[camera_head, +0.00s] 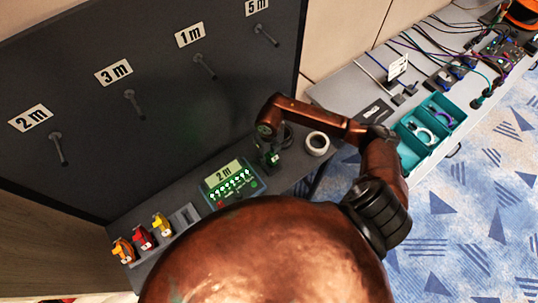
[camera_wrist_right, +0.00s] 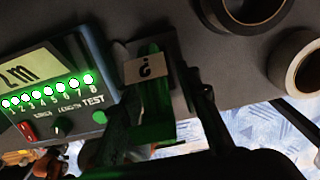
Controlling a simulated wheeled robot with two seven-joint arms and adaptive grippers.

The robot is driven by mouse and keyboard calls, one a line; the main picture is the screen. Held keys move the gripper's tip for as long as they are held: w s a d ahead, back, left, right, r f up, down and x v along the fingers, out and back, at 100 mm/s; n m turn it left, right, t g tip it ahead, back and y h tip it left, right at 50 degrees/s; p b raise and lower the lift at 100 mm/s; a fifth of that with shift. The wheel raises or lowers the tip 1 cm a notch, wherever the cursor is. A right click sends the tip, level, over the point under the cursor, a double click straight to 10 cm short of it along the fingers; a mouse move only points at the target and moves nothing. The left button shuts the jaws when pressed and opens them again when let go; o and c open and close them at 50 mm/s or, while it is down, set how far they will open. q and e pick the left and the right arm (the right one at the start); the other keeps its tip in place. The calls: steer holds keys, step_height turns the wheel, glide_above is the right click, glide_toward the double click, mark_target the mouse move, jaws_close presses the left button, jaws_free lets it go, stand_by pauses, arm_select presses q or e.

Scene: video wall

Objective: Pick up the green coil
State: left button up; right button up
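The green coil (camera_wrist_right: 157,95), with a pale tag marked "?", stands between the fingers of my right gripper (camera_wrist_right: 168,112) in the right wrist view. The fingers look open, one on each side, with a gap showing on the right. In the head view my right gripper (camera_head: 268,150) reaches down to the grey shelf beside the tester, and only a little green shows under it. The coil's lower part is dark and partly hidden by the gripper. My left gripper is not in view.
A tester reading "2 m" (camera_head: 228,177) stands close left of the gripper. A white tape roll (camera_head: 317,143) and a dark roll lie to the right. Yellow, red and orange coils (camera_head: 142,238) sit at the left. A dark wall with labelled pegs (camera_head: 130,98) rises behind.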

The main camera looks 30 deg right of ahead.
jaws_close()
steer(key=shift+r, duration=0.15)
stand_by(0.4)
steer(key=shift+r, duration=0.6)
steer(key=s+a+r, duration=0.3)
steer(key=s+r, duration=0.2)
steer(key=s, duration=0.1)
steer(key=s+a+r, duration=0.3)
steer(key=s+r, duration=0.3)
steer(key=shift+s+a+r, duration=0.25)
